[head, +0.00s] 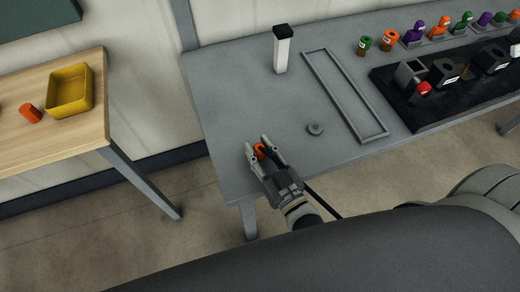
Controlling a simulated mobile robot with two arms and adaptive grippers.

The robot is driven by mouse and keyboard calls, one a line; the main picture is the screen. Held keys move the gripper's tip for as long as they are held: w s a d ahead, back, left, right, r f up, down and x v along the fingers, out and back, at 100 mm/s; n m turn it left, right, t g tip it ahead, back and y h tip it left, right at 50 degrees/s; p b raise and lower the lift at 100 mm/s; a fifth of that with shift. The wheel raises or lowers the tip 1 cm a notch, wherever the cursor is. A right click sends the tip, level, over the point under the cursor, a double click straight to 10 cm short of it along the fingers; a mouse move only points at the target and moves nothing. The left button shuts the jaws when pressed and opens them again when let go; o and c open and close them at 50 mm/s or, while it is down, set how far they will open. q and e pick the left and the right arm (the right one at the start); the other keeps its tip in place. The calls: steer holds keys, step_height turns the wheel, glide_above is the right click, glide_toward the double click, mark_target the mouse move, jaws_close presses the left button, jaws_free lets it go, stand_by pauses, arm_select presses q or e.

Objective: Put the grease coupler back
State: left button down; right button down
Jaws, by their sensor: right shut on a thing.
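My right gripper (257,148) is over the front left part of the grey table. It is shut on a small orange-red piece (260,151), mostly hidden between the fingers. Whether this piece is the grease coupler I cannot tell for sure. Several small orange, purple and green pieces, such as an orange one (438,27), stand in holders along the back right of the table. My left gripper is not in view.
A white post with a black top (283,52) stands at the back. A black mat (393,88) on the right carries dark blocks and a red-topped piece (423,89). A wooden table (50,136) at left holds a yellow bin (70,110) and an orange cylinder (30,113).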

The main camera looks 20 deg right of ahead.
steer(key=shift+f, duration=0.15)
steer(key=c, duration=1.1)
jaws_free()
